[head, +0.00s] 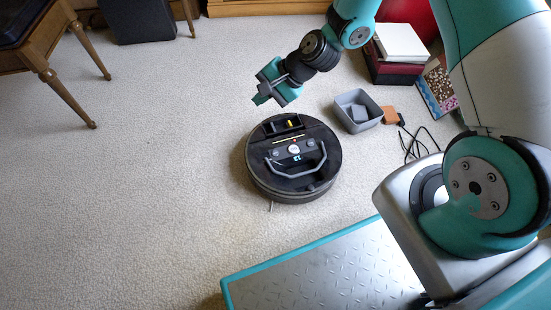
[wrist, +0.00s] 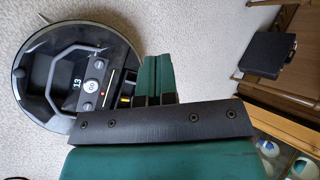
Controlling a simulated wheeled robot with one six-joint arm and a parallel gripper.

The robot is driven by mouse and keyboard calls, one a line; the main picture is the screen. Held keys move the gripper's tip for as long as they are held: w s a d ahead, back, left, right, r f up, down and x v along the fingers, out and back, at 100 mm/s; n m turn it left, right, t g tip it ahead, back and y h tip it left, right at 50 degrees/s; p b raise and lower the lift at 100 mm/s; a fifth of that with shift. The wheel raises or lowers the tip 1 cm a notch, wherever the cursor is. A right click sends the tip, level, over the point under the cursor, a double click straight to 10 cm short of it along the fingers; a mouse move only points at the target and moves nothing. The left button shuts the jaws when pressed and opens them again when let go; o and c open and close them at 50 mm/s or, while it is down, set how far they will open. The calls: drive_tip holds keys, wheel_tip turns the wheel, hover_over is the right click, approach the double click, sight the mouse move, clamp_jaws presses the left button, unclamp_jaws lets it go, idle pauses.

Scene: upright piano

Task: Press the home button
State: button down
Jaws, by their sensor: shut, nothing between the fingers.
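A round black robot vacuum (head: 262,172) lies on the carpet with its lid open. It also shows in the wrist view (wrist: 28,70). Its panel has a pale round middle button (head: 294,149), which shows in the wrist view (wrist: 90,86), with a smaller dark button on each side (head: 276,153) (head: 311,142). I cannot read which one bears a home mark. A small lit display (wrist: 77,83) sits beside them. My gripper (head: 261,97) is shut and empty, above and behind the vacuum, apart from it. In the wrist view its fingertips (wrist: 157,60) lie right of the panel.
A grey bin (head: 352,122) with a grey block stands right of the vacuum, near an orange block (head: 390,115) and dark cables (head: 416,142). Boxes (head: 398,62) stand behind. Carpet left of the vacuum is clear.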

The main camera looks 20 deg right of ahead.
drive_tip(key=d+f+m+t+b, duration=0.1)
drive_tip(key=d+f+m, duration=0.1)
drive_tip(key=f, duration=0.5)
drive_tip(key=d+f+m+t+b, duration=0.1)
drive_tip(key=f+m, duration=0.3)
drive_tip(key=f, duration=0.4)
drive_tip(key=shift+w+d+f+m+h, duration=0.15)
drive_tip(key=shift+d+f+m+h, duration=0.05)
drive_tip(key=shift+d+m+h, duration=0.25)
drive_tip(key=b, duration=0.7)
hover_over(276, 154)
wheel_tip(276, 154, down, 8)
drive_tip(key=shift+r, duration=0.2)
drive_tip(key=shift+f, duration=0.6)
drive_tip(key=shift+f, duration=0.1)
drive_tip(key=shift+f, duration=0.3)
drive_tip(key=shift+f+b, duration=0.4)
drive_tip(key=shift+b, duration=0.05)
idle(0.6)
drive_tip(key=shift+r+p, duration=0.8)
drive_tip(key=shift+p, duration=0.1)
